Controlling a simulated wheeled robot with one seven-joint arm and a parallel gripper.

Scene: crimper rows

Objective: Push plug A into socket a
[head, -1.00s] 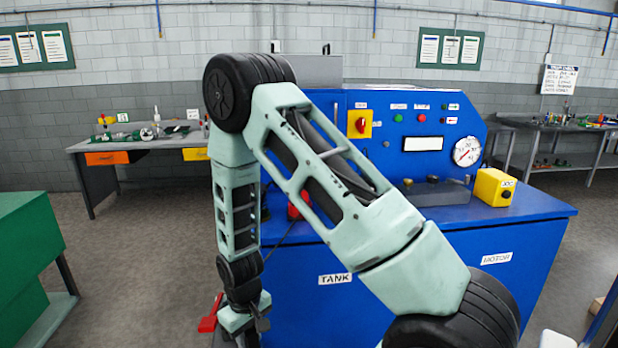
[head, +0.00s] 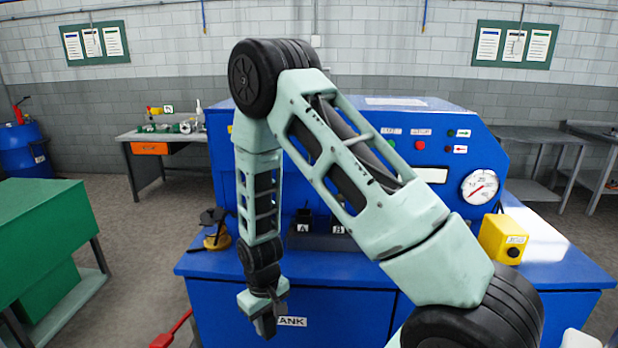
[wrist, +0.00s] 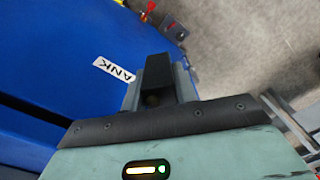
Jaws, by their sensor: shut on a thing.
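My gripper (head: 266,326) hangs in front of the blue bench's front face, by the TANK label. In the wrist view my gripper (wrist: 160,84) is shut on a dark, block-shaped plug (wrist: 157,70) between its fingers. No letter shows on the plug. In the head view the plug cannot be told apart from the gripper. A dark low block with white labels A (head: 302,228) and B (head: 337,229) sits on the bench top, behind my arm. Its right part is hidden by my arm. Whether socket a is there cannot be told.
The blue bench (head: 330,268) fills the middle. A black and tan item (head: 215,230) stands at its left end, and a yellow box (head: 503,240) at the right. A red-handled thing (head: 172,330) is on the floor. A green cabinet (head: 50,235) stands left, with free floor between.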

